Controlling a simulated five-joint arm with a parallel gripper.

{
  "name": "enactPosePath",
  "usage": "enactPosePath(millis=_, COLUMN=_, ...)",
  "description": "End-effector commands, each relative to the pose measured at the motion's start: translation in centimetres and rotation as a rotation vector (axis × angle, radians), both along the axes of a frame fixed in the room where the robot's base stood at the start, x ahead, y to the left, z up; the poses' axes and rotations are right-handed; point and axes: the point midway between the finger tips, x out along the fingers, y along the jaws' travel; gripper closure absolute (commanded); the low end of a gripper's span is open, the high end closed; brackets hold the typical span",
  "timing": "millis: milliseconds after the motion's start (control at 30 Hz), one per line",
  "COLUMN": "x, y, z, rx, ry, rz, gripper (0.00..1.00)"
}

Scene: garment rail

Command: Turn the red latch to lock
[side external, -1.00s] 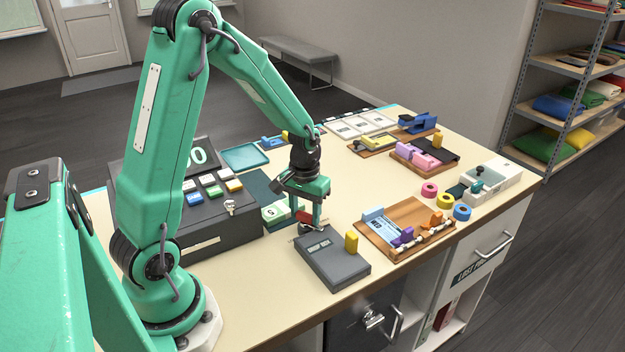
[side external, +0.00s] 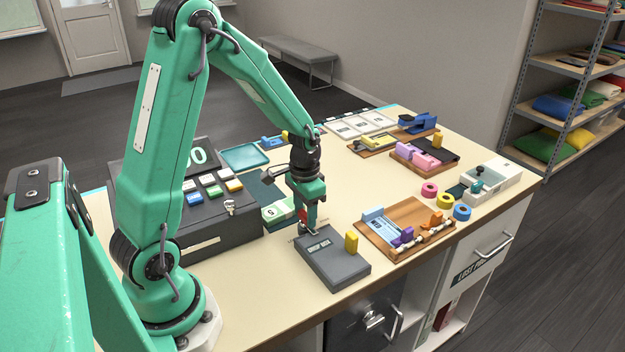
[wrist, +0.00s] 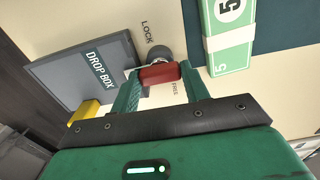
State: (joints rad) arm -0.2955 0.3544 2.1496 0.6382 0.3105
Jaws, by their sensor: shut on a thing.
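The red latch (wrist: 160,75) is a short red bar beside a round metal knob (wrist: 153,53). My gripper (wrist: 161,78) is shut on the latch, one green finger on each side. In the wrist view, the printed word LOCK (wrist: 147,32) is above and left of the latch, and the word FREE (wrist: 175,89) is just below it, near the right finger. In the side view my gripper (side external: 307,220) points down beside the drop box and mostly covers the latch (side external: 302,214). I cannot tell from here where the latch's travel ends.
The dark grey drop box (side external: 338,262) with a yellow tab (side external: 351,242) stands right beside the latch. Green banknotes (wrist: 228,35) lie close on the other side. The cash register (side external: 215,215) is to the left, a wooden tray (side external: 385,240) to the right.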

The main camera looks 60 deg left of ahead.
Motion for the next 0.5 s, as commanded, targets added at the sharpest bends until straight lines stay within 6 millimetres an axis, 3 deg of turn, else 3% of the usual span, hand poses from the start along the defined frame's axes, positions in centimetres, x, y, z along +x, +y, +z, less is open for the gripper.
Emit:
enactPosePath(millis=167, x=0.08, y=0.04, z=0.13, rx=0.001, ry=-0.003, rz=-0.002, gripper=0.77)
enactPosePath(millis=200, x=0.08, y=0.04, z=0.13, rx=0.001, ry=-0.003, rz=-0.002, gripper=0.53)
enactPosePath(millis=300, x=0.08, y=0.03, z=0.11, rx=0.001, ry=-0.003, rz=-0.002, gripper=0.33)
enactPosePath(millis=500, x=0.04, y=0.01, z=0.05, rx=0.0, ry=-0.001, rz=-0.001, gripper=0.33)
